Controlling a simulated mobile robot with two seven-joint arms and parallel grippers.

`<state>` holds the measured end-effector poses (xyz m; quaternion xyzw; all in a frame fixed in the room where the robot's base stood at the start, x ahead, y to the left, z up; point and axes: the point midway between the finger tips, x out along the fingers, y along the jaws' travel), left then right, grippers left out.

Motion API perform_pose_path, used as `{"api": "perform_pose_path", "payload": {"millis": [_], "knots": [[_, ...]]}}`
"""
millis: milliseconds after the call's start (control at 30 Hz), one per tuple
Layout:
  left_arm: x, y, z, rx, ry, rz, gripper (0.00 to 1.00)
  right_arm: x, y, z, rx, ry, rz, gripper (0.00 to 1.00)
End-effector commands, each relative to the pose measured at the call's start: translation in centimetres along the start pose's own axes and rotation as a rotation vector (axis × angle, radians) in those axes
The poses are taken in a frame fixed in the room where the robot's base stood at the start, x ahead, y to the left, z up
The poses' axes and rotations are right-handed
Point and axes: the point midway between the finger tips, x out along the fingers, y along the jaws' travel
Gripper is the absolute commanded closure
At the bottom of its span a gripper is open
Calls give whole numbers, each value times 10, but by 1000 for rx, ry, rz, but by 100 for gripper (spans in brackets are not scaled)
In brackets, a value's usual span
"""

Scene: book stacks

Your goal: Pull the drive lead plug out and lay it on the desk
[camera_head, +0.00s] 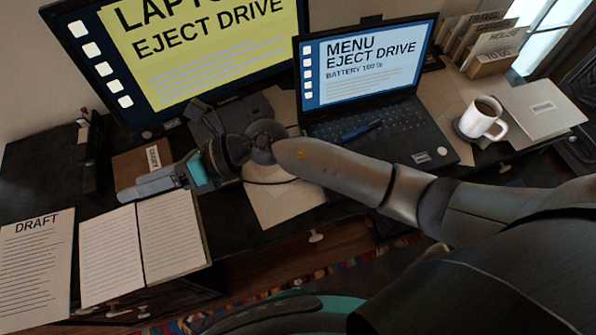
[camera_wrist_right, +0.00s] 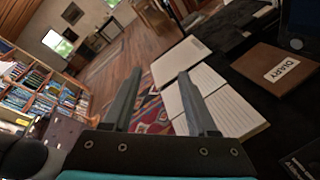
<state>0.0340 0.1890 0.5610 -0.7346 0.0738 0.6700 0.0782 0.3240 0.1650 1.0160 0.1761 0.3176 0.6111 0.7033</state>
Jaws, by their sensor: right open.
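The laptop (camera_head: 440,150) stands open right of centre in the head view, its screen (camera_head: 365,70) reading "MENU EJECT DRIVE BATTERY 100%". A thin dark lead (camera_head: 268,183) curves over a pale sheet below my right wrist. I cannot make out the drive or the lead's plug; my right arm covers part of that area. My right gripper (camera_head: 130,192) reaches left across the desk (camera_head: 55,165), over the front of the brown diary and the top of the open notebook. In the right wrist view its fingers (camera_wrist_right: 157,78) are apart with nothing between them. My left gripper is out of view.
A large monitor (camera_head: 200,50) stands at the back. The diary (camera_head: 128,165), open notebook (camera_head: 170,235) and draft sheet (camera_head: 38,260) lie at the left. A blue pen (camera_head: 360,131) rests on the laptop. A full mug (camera_head: 482,118) stands at the right beside a folder (camera_head: 540,108).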

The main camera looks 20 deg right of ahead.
Motion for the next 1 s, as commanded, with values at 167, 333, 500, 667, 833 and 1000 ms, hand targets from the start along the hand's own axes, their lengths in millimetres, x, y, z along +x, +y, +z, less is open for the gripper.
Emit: {"api": "perform_pose_path", "payload": {"millis": [167, 333, 500, 667, 833, 1000], "knots": [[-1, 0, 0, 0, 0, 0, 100, -16, -38, -63, -256, 396, -82, 42], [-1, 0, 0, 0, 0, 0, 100, -65, -92, -105, -443, 780, -195, 42], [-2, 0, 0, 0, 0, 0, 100, -133, -141, -118, -557, 1125, -326, 42], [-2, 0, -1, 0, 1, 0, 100, -191, -170, -112, -602, 1373, -439, 42], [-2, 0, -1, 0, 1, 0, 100, -229, -185, -101, -612, 1524, -518, 42], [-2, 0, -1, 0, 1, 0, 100, -242, -188, -97, -613, 1574, -545, 42]]}}
